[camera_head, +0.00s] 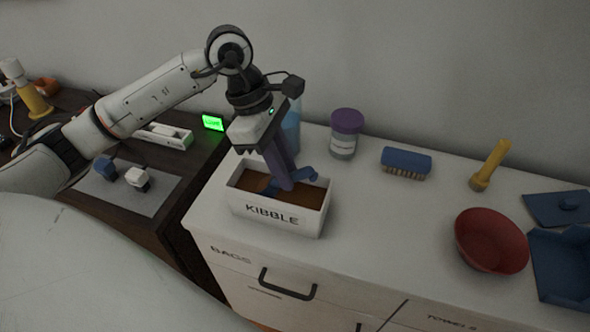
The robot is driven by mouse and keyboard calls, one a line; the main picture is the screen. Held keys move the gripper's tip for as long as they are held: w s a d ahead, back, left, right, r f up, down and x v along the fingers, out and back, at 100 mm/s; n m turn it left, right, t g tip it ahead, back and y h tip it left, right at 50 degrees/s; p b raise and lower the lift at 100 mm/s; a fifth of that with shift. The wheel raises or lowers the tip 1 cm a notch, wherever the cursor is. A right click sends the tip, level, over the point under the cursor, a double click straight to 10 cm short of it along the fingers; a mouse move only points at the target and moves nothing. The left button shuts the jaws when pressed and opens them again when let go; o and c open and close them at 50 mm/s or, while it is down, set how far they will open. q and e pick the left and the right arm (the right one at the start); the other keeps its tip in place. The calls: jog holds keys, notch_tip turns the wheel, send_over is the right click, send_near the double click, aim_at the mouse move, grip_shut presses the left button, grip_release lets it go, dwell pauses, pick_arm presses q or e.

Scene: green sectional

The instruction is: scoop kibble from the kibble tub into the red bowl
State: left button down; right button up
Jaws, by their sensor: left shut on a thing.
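The kibble tub (279,213) is a white box labelled KIBBLE, holding brown kibble (268,199). It stands near the front left edge of the white counter. My left gripper (280,160) points down over the tub, shut on a blue scoop (300,178). The scoop's lower part is in the tub; I cannot tell how much kibble is in it. The red bowl (491,240) stands at the right of the counter, and it looks empty. My right gripper is not in view.
A purple-lidded jar (345,134), a blue brush (405,162) and a yellow flashlight (489,166) stand or lie along the back. A blue tray (562,268) is right of the bowl. The counter between tub and bowl is clear.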

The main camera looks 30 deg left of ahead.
aim_at(311, 168)
pick_arm(q)
jog(key=shift+s+a+f, duration=0.1)
jog(key=shift+a+f, duration=0.1)
jog(key=shift+a, duration=0.15)
jog(key=shift+d+p+v, duration=0.15)
jog(key=shift+p+v, duration=0.35)
jog(key=shift+v, duration=0.4)
jog(key=shift+d+p+v, duration=0.15)
jog(key=shift+p+v, duration=0.3)
jog(key=shift+v, duration=0.5)
jog(key=shift+d+r+p, duration=0.2)
jog(key=shift+r+p, duration=0.1)
jog(key=shift+r, duration=0.05)
jog(key=shift+d+y+p, duration=0.2)
jog(key=shift+y+p, duration=0.1)
jog(key=shift+p, duration=0.05)
jog(key=shift+w+d+y, duration=0.25)
jog(key=shift+w+y, duration=0.05)
jog(key=shift+w+d+g+y, duration=0.1)
jog(key=shift+d+g+y, duration=0.4)
jog(key=shift+y, duration=0.4)
jog(key=y, duration=0.1)
jog(key=d+y, duration=0.2)
jog(key=shift+w+r+g+y, duration=0.3)
jog(key=shift+w+d+r+y, duration=0.1)
jog(key=shift+d+r+y, duration=0.6)
jog(key=shift+r, duration=0.4)
jog(key=shift+d+g, duration=0.1)
jog(key=shift+g, duration=0.2)
